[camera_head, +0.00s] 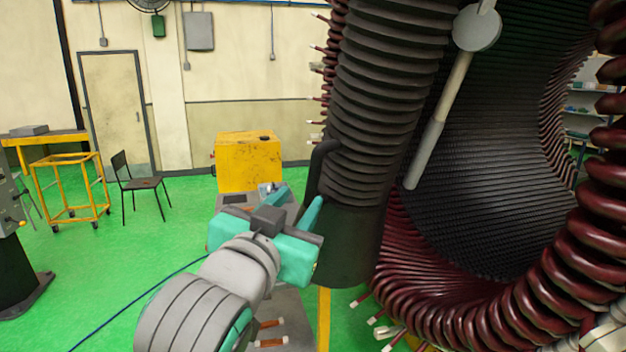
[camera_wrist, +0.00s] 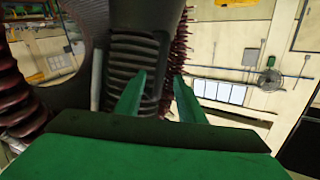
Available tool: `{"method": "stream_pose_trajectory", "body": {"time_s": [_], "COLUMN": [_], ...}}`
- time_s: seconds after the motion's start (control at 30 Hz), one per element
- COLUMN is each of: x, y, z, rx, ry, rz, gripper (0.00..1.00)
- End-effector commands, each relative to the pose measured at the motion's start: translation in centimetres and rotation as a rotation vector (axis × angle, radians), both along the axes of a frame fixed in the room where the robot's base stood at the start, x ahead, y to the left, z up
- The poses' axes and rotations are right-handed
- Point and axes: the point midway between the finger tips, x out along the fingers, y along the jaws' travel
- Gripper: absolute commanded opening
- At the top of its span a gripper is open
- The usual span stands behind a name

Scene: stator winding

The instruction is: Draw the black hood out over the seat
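The black hood (camera_head: 345,245) is a smooth dark cuff at the lower end of a thick ribbed black hose (camera_head: 385,95), hanging in front of the stator's left side. A bent black handle (camera_head: 319,160) stands out from its left side. My gripper (camera_head: 300,198) is just left of the hood, with its teal fingers pointing up near the handle. In the wrist view, the fingers (camera_wrist: 159,76) stand apart, with the ribbed hose (camera_wrist: 135,62) beyond them. I cannot tell whether either finger touches the handle. I cannot make out a seat for certain; a black chair (camera_head: 141,184) stands far back.
The large stator (camera_head: 450,255) with dark red coils fills the right side. A grey rod with a round head (camera_head: 477,28) hangs in its bore. A yellow cabinet (camera_head: 248,161) and a yellow cart (camera_head: 70,190) stand behind. Green floor at left is open, crossed by a blue cable.

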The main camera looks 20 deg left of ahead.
Motion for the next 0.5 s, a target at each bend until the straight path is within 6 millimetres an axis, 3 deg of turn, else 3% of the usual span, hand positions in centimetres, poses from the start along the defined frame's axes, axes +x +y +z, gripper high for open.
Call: {"method": "stream_pose_trajectory", "body": {"time_s": [0.23, 0.5], "x": [0.6, 5.1], "y": [0.1, 0.4], "z": [0.7, 0.6], "rx": [0.018, 0.016], "ry": [0.010, 0.010], "rz": [0.007, 0.007], "gripper": [0.36, 0.36]}}
